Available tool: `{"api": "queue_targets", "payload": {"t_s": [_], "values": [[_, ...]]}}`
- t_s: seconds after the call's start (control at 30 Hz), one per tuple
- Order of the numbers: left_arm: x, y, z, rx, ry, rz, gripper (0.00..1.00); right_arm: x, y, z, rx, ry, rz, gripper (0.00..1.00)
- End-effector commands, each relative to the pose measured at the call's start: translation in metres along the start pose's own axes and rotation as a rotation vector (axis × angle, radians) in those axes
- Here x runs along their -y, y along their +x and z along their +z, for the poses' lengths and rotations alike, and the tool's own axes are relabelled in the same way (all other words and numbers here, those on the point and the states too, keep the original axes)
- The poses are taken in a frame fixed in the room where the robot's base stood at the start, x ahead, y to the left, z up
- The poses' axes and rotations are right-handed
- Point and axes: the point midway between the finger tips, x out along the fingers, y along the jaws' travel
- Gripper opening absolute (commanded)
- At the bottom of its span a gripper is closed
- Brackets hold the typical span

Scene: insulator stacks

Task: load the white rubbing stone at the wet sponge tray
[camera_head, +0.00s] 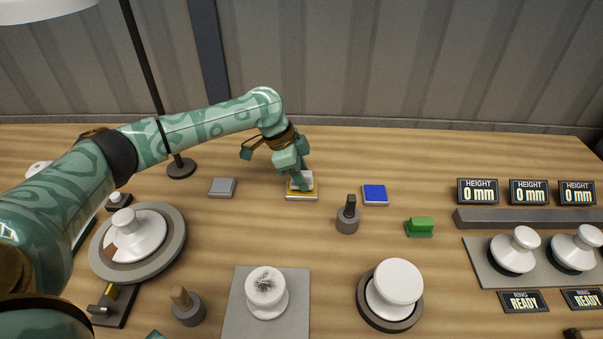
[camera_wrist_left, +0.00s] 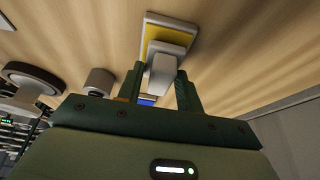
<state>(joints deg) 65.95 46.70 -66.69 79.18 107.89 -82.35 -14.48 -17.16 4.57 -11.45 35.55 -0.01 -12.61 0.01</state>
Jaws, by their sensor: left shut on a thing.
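My left gripper (camera_head: 300,184) is shut on the white rubbing stone (camera_head: 303,178), at a small white-rimmed tray with a yellow sponge (camera_head: 302,195). In the left wrist view the pale stone (camera_wrist_left: 161,72) sits between the two green fingers (camera_wrist_left: 161,90). The yellow sponge tray (camera_wrist_left: 170,22) shows just beyond it. I cannot tell whether the stone touches the sponge. My right gripper is not in view.
A blue pad (camera_head: 375,194) and a grey pad (camera_head: 222,187) lie to either side. A dark holder (camera_head: 348,216) and a green block (camera_head: 420,226) stand nearby. White insulators stand along the front, with one on a round turntable (camera_head: 110,263) at left.

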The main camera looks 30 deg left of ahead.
Motion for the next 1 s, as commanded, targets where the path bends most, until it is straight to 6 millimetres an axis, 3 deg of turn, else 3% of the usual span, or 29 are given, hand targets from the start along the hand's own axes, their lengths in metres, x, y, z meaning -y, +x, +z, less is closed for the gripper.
{"api": "queue_targets", "payload": {"t_s": [1.0], "values": [[0.0,0.0084,0.003,-0.001,0.0,0.0,0.18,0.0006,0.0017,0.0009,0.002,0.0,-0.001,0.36]]}}
